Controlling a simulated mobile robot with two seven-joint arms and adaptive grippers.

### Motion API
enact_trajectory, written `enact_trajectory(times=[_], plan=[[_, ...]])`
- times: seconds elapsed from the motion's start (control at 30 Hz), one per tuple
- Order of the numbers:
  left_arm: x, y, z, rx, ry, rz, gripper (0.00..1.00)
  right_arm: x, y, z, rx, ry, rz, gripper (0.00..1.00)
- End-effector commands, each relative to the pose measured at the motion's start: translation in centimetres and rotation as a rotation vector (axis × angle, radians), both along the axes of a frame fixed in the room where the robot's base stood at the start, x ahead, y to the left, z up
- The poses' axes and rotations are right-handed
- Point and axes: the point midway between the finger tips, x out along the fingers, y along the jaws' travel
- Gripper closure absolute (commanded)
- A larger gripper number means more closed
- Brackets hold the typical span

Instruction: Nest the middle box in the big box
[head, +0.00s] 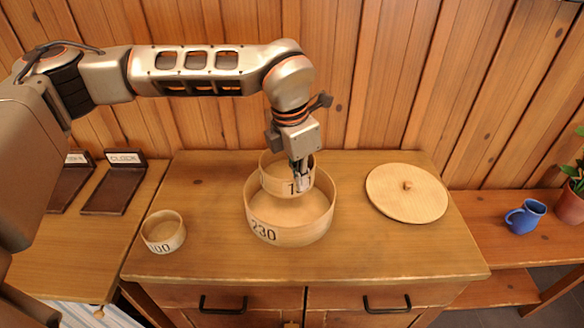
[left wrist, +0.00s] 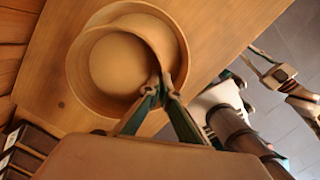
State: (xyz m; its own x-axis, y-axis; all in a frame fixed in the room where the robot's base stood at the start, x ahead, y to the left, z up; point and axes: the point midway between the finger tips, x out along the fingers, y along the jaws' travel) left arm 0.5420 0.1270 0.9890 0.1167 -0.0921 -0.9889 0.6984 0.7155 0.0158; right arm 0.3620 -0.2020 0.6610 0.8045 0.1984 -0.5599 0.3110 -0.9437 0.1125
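The big box (head: 262,230), a round wooden box marked 230, stands open on the cabinet top. The middle box (head: 270,180), a smaller round box with its number partly covered, is over the back part of the big box. It looks upright, and its near wall shows over the big box's opening. My left gripper (head: 301,182) is shut on the middle box's near wall. In the left wrist view the fingers (left wrist: 161,90) pinch its rim (left wrist: 98,37). Whether its base touches the big box is hidden. My right gripper (left wrist: 252,62) seems to show small in the left wrist view; its fingers are unclear.
A small box (head: 163,233) marked 100 stands at the left of the cabinet top (head: 375,255). A round lid (head: 407,193) with a knob lies at the right. A blue mug (head: 525,217) stands on a lower bench. The cabinet's front right is clear.

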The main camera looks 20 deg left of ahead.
Motion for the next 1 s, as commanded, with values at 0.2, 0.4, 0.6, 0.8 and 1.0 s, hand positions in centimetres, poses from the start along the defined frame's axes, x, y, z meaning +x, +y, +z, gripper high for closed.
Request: enact_trajectory(times=[0.2,0.4,0.6,0.8,1.0], plan=[[-0.4,-0.5,-0.3,-0.002,0.001,0.008,1.0,0.0,0.0,-0.1,0.0,0.001,0.0,0.79],[-0.4,-0.5,-1.0,-0.003,0.001,0.009,1.0,-0.1,0.0,-0.5,0.001,0.002,0.0,0.79],[-0.4,-0.5,-2.2,-0.002,0.002,0.009,1.0,-0.2,0.0,-1.3,0.0,0.006,0.0,0.79],[-0.4,-0.5,-3.1,-0.002,0.002,0.009,1.0,-0.4,0.0,-1.9,0.0,0.011,0.0,0.79],[-0.3,-0.5,-3.2,-0.002,0.001,0.009,1.0,-0.4,0.0,-2.0,0.0,0.012,0.0,0.79]])
